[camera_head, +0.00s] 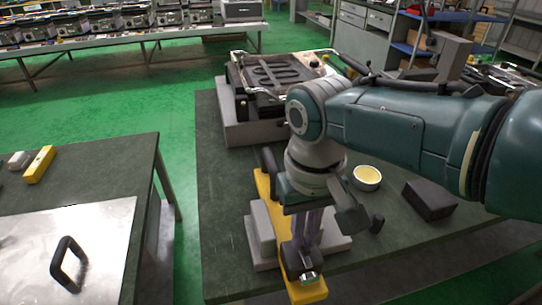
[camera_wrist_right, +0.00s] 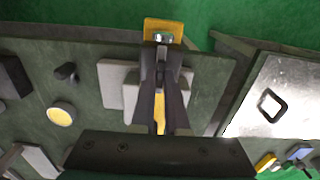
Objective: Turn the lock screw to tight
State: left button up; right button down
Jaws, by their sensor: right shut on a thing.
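The lock screw (camera_head: 308,278) is a small shiny metal piece near the front end of a yellow bar (camera_head: 305,293). The bar lies between grey blocks (camera_head: 261,228) at the front of the green-topped table. The lock screw also shows in the right wrist view (camera_wrist_right: 162,38), on the yellow end that juts past the table edge. My right gripper (camera_head: 307,262) points down over the bar, its fingers close together at the screw. In the right wrist view the fingertips (camera_wrist_right: 161,64) meet just below the screw head and partly hide the grip. My left gripper is out of view.
A round cup with a yellow inside (camera_head: 367,177) and a black block (camera_head: 429,199) stand to the right. A heating unit (camera_head: 275,75) sits at the back of the table. The left table carries a metal sheet with a black handle (camera_head: 69,264). A floor gap separates the tables.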

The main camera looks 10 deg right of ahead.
dwell(0.6)
jog(key=c, duration=0.9)
grip_release()
notch_tip(320, 180, up, 10)
jog(key=p, duration=0.5)
